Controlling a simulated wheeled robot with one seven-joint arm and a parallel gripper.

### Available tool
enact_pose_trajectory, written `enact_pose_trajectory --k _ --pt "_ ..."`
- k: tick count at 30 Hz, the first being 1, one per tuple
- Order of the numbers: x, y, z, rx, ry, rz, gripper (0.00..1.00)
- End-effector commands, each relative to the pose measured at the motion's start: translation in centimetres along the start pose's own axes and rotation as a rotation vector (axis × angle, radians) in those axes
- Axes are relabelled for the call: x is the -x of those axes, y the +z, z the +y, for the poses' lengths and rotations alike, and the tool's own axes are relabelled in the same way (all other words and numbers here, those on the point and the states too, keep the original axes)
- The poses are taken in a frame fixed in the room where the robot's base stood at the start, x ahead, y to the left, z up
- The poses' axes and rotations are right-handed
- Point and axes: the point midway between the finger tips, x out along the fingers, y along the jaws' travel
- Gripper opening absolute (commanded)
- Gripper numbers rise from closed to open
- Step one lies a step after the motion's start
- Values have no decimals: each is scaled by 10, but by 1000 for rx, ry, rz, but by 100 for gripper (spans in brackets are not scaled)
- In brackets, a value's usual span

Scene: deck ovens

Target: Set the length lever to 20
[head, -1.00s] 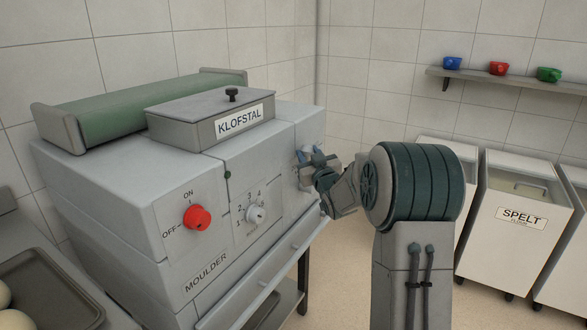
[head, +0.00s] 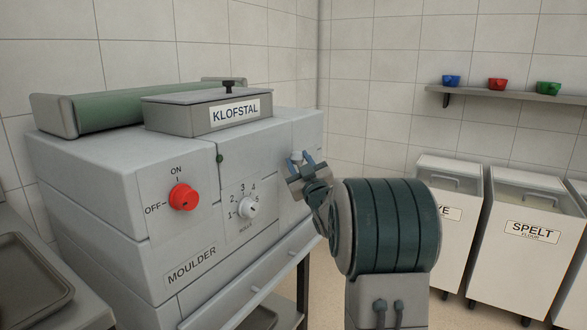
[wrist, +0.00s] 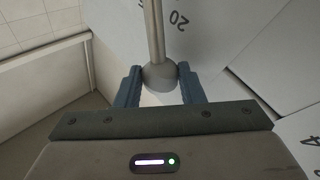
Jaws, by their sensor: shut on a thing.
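The length lever shows in the wrist view as a grey rod with a rounded knob (wrist: 159,74). The rod runs up from the knob to the top edge of the picture. A printed "20" (wrist: 179,18) stands on the white panel just right of the rod, upside down in this view. My gripper (wrist: 160,88) has its blue fingers on both sides of the knob and is shut on it. In the head view my gripper (head: 302,164) is at the right end of the moulder's front (head: 280,165). There the scale is too small to read and the lever is largely hidden.
The moulder has a red on/off knob (head: 183,197) and a numbered dial (head: 248,208) left of my gripper. A tray (head: 28,285) sits at lower left. Flour bins (head: 522,240) stand at right below a shelf (head: 510,97) with coloured cups. Floor shows between bins and moulder.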

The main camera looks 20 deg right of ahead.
Motion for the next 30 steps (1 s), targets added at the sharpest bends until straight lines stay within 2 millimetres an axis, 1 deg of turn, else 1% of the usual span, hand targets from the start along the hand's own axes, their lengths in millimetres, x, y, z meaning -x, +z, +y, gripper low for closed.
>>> enact_pose_trajectory --k 12,13,14,24,26,30 --pt "1 0 -2 7 -4 2 0" --pt "1 0 -2 7 -4 2 40" --pt "1 0 -2 7 -4 2 44" --pt "3 1 -1 5 -2 0 44" --pt "7 1 -1 5 -2 -1 44" --pt "25 0 -1 5 -2 -1 44"
